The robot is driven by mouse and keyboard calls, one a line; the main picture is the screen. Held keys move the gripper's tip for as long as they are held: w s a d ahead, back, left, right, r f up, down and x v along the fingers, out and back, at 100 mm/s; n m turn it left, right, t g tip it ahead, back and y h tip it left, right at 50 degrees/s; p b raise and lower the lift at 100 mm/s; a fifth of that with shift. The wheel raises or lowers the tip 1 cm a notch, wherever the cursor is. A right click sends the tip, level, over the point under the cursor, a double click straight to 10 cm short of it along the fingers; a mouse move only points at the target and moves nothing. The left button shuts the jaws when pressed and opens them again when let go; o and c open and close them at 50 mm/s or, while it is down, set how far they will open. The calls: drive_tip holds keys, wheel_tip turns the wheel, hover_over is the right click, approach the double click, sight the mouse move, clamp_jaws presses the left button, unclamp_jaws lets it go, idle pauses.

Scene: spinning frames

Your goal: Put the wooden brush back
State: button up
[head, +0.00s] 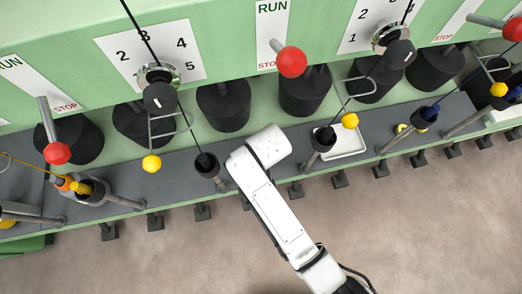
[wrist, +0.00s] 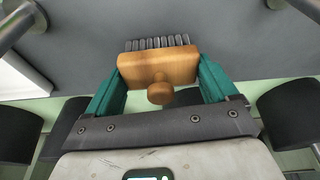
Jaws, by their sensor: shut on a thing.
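The wooden brush (wrist: 158,66) is in the wrist view, a light brown block with a round knob facing the camera and a row of grey bristles along its far edge. My gripper (wrist: 163,78) has its two green fingers on either side of the block and is shut on it. Dark grey shelf surface (wrist: 235,35) lies beyond the bristles; I cannot tell whether the brush touches it. In the head view my white arm reaches up to the shelf (head: 245,172), and the gripper and brush are hidden there.
A white tray (head: 345,143) lies on the shelf right of my arm. Dark cups on grey bars (head: 207,165) stand along the shelf edge. Black cylinders (head: 223,106), red-knobbed levers (head: 291,62) and yellow-knobbed wire guides (head: 152,163) line the green machine. Brown floor is open in front.

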drive_tip(key=shift+f, duration=0.35)
drive_tip(key=shift+f, duration=0.1)
drive_tip(key=o, duration=0.8)
drive_tip(key=p+v, duration=0.1)
drive_tip(key=v, duration=1.1)
